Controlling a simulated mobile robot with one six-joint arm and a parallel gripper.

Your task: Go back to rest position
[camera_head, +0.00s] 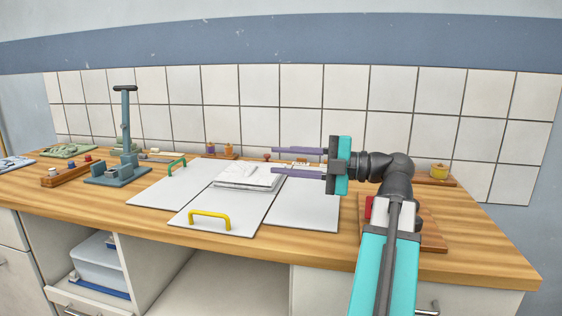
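My gripper (274,160) is at the right of the head view, its two purple fingers pointing left. The fingers are wide apart, and nothing shows between them. It appears above the right part of the worktop, in front of the tiled wall. My turquoise and black arm comes up from the lower right and hides part of the worktop there. A folded white cloth (248,177) lies on the white boards, left of and lower in the picture than the fingers.
White boards (305,215) carry a yellow handle (210,216) and a green handle (177,164). A grey-blue lever press (126,140) stands left, beside a wooden block with knobs (68,174). A wooden board (433,236) lies partly behind my arm. A yellow pot (439,171) stands back right.

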